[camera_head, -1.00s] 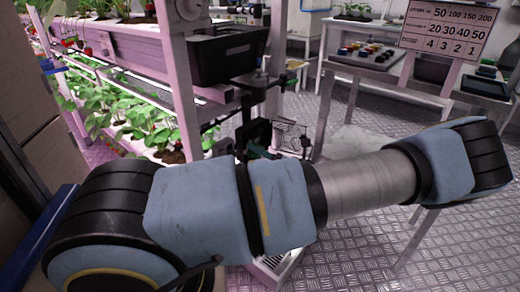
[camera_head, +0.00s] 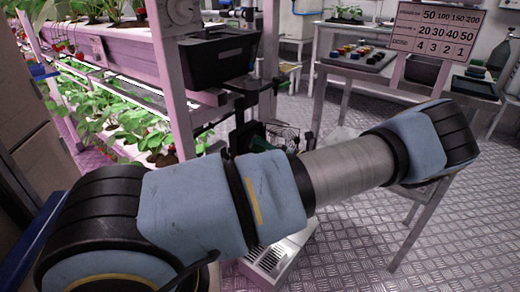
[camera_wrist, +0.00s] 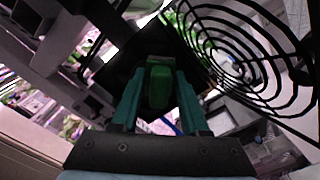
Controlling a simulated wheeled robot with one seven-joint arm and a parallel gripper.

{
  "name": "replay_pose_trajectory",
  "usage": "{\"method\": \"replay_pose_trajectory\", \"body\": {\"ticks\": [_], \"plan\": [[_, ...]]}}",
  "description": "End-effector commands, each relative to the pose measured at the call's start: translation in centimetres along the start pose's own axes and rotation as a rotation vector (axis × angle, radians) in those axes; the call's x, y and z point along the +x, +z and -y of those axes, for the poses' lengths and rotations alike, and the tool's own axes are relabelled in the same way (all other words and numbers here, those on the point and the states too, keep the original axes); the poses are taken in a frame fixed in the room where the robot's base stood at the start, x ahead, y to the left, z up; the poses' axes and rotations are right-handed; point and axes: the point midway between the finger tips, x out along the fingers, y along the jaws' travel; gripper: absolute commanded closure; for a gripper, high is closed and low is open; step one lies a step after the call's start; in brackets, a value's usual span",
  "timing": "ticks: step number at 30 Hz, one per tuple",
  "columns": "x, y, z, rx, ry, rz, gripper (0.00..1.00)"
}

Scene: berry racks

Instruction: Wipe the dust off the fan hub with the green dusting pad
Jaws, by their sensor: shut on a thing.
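My gripper (camera_wrist: 160,88) is shut on the green dusting pad (camera_wrist: 159,86), which sits between its teal fingers in the wrist view. The fan's black wire guard (camera_wrist: 254,22) shows at the upper right of the wrist view, beside the pad and to its right. I cannot make out the hub or any dust on it clearly. In the head view the fan guard (camera_head: 283,136) shows only partly behind my arm. My gripper is mostly hidden there behind the arm.
A rack with strawberry plants (camera_head: 100,112) stands at the left, with a black bin (camera_head: 218,57) on it. A table with coloured knobs (camera_head: 352,58) and a dose sign (camera_head: 436,31) are at the back right. A white slotted box (camera_head: 275,262) is low behind my arm.

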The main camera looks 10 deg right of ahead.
Motion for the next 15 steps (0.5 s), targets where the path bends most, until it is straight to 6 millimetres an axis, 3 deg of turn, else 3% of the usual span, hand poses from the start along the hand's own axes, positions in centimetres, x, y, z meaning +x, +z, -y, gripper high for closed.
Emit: {"method": "replay_pose_trajectory", "body": {"ticks": [6, 15], "plan": [[-0.07, 0.97, 1.03, -0.001, 0.0, 0.0, 1.0], [0.23, 0.99, 0.8, 0.002, 0.0, 0.0, 1.0]]}}
